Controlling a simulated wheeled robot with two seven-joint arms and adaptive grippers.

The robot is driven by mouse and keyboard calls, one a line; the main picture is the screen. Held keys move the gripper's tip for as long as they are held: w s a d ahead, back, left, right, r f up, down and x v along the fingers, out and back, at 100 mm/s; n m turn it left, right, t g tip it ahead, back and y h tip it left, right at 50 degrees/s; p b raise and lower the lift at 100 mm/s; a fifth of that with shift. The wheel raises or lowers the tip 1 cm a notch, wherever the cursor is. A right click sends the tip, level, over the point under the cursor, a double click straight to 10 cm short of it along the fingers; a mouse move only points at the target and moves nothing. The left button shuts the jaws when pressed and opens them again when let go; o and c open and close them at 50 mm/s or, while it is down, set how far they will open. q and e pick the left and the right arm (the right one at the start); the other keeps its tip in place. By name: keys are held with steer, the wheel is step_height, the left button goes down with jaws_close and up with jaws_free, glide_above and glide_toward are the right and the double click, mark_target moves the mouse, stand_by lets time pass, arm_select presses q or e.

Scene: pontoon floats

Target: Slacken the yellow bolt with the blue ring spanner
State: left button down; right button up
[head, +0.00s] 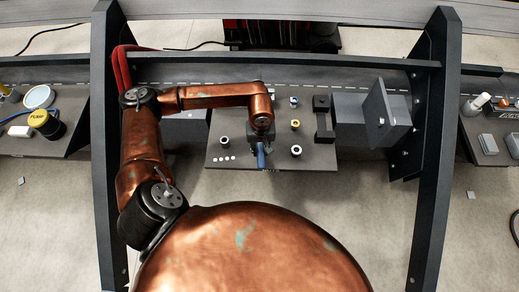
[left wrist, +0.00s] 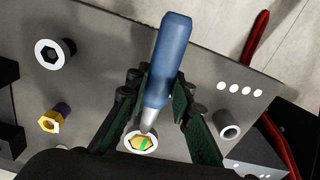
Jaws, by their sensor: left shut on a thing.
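My left gripper (head: 262,146) is over the middle of the dark board and shut on the blue handle (head: 261,158) of the spanner. In the left wrist view its two green-padded fingers (left wrist: 160,98) flank the blue spanner (left wrist: 169,52). The grey shank tapers down to a pale ring, inside which a yellow and green shape (left wrist: 141,143) shows. I cannot tell whether the ring sits around this or just above it. A separate yellow hexagonal piece with a purple part (left wrist: 50,122) stands to the left; it also shows in the head view (head: 295,124). My right gripper is out of view.
The board (head: 320,158) also carries a white-rimmed hexagonal fitting (left wrist: 55,53), a grey hollow cylinder (left wrist: 228,124) and several white dots. A grey block with an upright plate (head: 378,115) stands at the right. Dark frame posts (head: 434,150) flank the work area.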

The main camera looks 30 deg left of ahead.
arm_select(q)
steer(key=shift+w+d, duration=0.1)
steer(key=shift+w+d+n, duration=0.25)
steer(key=shift+d+n, duration=0.05)
steer(key=shift+n, duration=0.2)
steer(key=shift+w+d, duration=0.1)
stand_by(0.4)
steer(key=shift+w+d+n, duration=0.25)
steer(key=shift+d+n, duration=0.05)
steer(key=shift+n, duration=0.2)
steer(key=shift+w+d, duration=0.1)
steer(key=shift+w, duration=0.05)
steer(key=shift+w+d+n+b, duration=0.2)
steer(key=shift+w+n+b, duration=0.1)
steer(key=shift+n, duration=0.2)
